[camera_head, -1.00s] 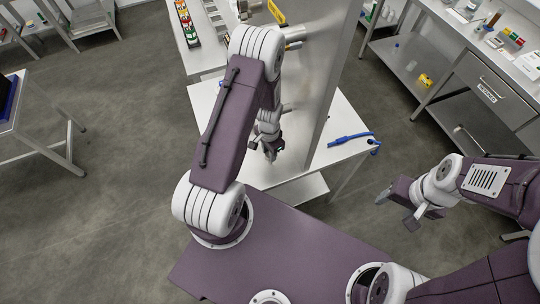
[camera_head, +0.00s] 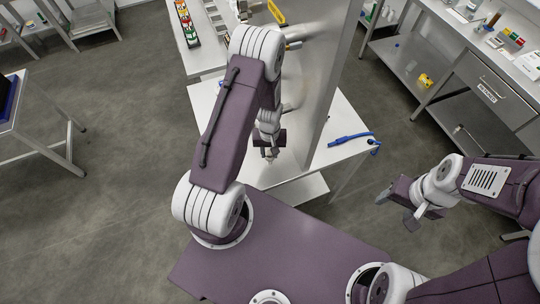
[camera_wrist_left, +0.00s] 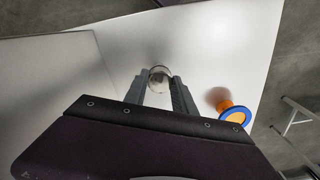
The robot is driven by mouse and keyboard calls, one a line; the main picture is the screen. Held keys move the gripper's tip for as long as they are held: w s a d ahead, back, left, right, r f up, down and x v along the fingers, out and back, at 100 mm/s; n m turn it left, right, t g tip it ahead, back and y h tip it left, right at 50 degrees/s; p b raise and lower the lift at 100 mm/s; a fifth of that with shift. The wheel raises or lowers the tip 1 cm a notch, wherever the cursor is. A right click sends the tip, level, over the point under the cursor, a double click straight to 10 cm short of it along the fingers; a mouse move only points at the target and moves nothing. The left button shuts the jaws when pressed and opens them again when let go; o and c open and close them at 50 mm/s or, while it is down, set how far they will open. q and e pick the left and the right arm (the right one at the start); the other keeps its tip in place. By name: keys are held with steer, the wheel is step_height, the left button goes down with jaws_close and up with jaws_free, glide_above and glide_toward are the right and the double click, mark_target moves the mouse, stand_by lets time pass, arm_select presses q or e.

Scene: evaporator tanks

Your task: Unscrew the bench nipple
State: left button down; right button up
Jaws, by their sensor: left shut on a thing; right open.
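My left gripper (camera_wrist_left: 159,82) is shut on a small round metallic piece, which looks like the bench nipple (camera_wrist_left: 159,72), above a white bench top (camera_wrist_left: 215,50). In the head view my left gripper (camera_head: 269,154) hangs over the white bench beside a tall steel wall, and the held piece is too small to make out. Whether the nipple is still seated in something below cannot be told. My right gripper (camera_head: 397,207) is open and empty, out over the floor at the right.
A blue tool (camera_head: 350,138) lies at the bench's right edge. An orange and blue round piece (camera_wrist_left: 233,114) shows right of the left fingers. The steel wall (camera_head: 325,80) stands close beside my left arm. A steel workbench (camera_head: 460,65) is at the upper right.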

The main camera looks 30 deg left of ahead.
mark_target(269, 153)
arm_select(q)
steer(key=n, duration=0.4)
steer(key=shift+w+r, duration=0.1)
steer(key=shift+w, duration=0.15)
steer(key=shift+s+a+r+p, duration=0.1)
steer(key=shift+s+r+p, duration=0.05)
steer(key=shift+r+p, duration=0.85)
steer(key=shift+r, duration=0.25)
steer(key=shift+r+p, duration=0.55)
step_height(269, 153, up, 3)
steer(key=p, duration=0.2)
steer(key=shift+a+r+p, duration=0.1)
steer(key=shift+r+p, duration=0.1)
steer(key=shift+p, duration=0.2)
steer(key=shift+r, duration=0.35)
steer(key=shift+d, duration=0.2)
